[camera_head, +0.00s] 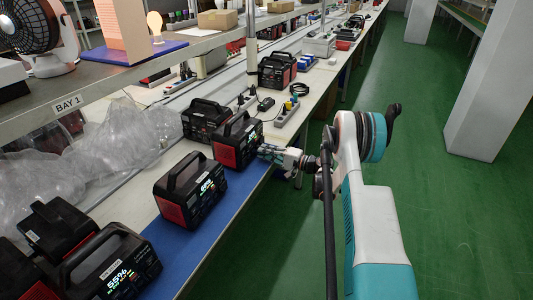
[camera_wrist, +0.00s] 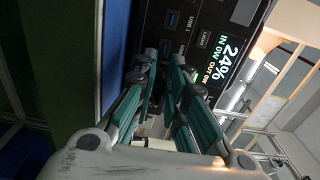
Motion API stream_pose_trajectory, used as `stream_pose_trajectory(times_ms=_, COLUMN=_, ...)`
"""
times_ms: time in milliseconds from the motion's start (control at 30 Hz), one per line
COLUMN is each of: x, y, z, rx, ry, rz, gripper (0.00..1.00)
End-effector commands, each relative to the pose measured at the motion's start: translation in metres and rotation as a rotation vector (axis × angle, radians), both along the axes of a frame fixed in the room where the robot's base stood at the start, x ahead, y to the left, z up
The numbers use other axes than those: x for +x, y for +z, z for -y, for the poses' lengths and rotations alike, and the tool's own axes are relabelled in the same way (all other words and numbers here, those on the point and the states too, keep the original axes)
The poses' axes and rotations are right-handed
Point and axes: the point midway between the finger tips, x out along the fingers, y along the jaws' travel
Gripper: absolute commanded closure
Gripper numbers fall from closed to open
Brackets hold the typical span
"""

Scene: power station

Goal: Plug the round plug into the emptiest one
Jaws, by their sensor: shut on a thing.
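My gripper (camera_head: 264,150) is at the front panel of a black and red power station (camera_head: 228,143) on the blue mat. In the wrist view its teal fingers (camera_wrist: 163,82) are shut on a dark thing, probably the round plug, mostly hidden between them. That station's display (camera_wrist: 222,58) reads 24%, IN 0W. I cannot tell whether the plug is in a socket. A second station (camera_head: 178,190) stands nearer, its percentage too small to read surely. The nearest station (camera_head: 115,262) reads 55%.
Other stations stand behind (camera_head: 200,118) and farther along the bench (camera_head: 277,70). A power strip with plugs (camera_head: 287,112) and a coiled black cable (camera_head: 299,89) lie to the right. Crumpled clear plastic (camera_head: 90,150) covers the left. The green floor is open at right.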

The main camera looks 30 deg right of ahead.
Motion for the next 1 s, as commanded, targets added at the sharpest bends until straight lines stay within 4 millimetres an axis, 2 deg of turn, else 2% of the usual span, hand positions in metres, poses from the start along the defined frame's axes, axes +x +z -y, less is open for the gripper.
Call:
stream_pose_trajectory(times_ms=33, x=0.001, y=0.000, z=-0.001, rx=0.000, ry=0.000, rz=0.000, gripper=1.00)
stream_pose_trajectory(times_ms=67, x=0.001, y=0.000, z=0.000, rx=0.000, ry=0.000, rz=0.000, gripper=0.81)
stream_pose_trajectory(times_ms=133, x=0.000, y=0.000, z=0.000, rx=0.000, ry=0.000, rz=0.000, gripper=0.65)
stream_pose_trajectory(times_ms=567, x=-0.004, y=0.000, z=0.004, rx=0.000, ry=-0.002, rz=0.000, gripper=0.64)
stream_pose_trajectory(times_ms=667, x=-0.013, y=0.000, z=0.012, rx=0.000, ry=-0.003, rz=0.000, gripper=0.64)
stream_pose_trajectory(times_ms=1000, x=-0.067, y=0.000, z=0.053, rx=0.000, ry=-0.004, rz=0.000, gripper=0.64)
